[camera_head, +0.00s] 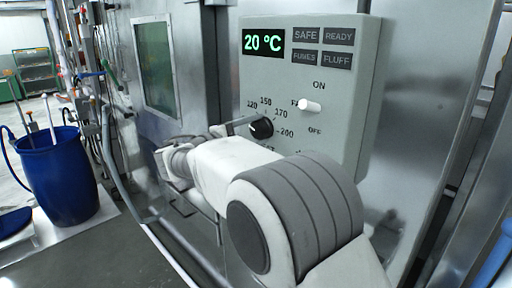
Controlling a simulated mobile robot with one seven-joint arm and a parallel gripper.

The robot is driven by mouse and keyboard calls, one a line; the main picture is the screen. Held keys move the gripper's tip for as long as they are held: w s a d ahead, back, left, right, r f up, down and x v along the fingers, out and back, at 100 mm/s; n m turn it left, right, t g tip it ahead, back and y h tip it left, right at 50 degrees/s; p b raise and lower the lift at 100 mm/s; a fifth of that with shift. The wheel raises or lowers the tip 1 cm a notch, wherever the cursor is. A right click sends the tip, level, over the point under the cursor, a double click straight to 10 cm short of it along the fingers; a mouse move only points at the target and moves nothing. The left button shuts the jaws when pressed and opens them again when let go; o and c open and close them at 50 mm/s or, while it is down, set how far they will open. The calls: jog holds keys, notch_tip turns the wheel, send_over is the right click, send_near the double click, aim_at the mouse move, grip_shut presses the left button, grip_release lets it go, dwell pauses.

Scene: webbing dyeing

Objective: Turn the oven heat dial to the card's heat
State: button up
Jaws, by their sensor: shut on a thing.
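The oven heat dial (263,128) is a black knob low on the pale grey control panel (345,115). Marks 120, 150, 170 and 200 show around it; those below are partly hidden by my arm. A small light mark shows at the knob's left side, but the exact setting is hard to read. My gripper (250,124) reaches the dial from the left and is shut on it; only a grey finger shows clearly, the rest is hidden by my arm. The display (263,42) reads 20 °C in green. No card is in view.
A white switch (310,105) sticks out right of the dial, between ON and OFF. Dark SAFE, READY, FUMES and FLUFF lamps (322,47) sit above. A steel door with a window (155,68) and a blue barrel (58,175) stand to the left.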

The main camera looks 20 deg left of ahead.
jog(key=m+b, duration=0.1)
jog(key=b, duration=0.1)
jog(key=m+b, duration=0.2)
jog(key=b, duration=0.1)
jog(key=shift+f+m+b, duration=0.3)
jog(key=shift+b, duration=0.05)
jog(key=shift+r+m+b, duration=0.2)
jog(key=shift+m+b, duration=0.6)
jog(key=shift+b, duration=0.25)
jog(key=shift+r, duration=0.1)
jog(key=o, duration=1.4)
jog(key=shift+c, duration=0.2)
jog(key=v, duration=1.7)
jog(key=shift+s+b, duration=0.2)
jog(key=shift+b, duration=0.2)
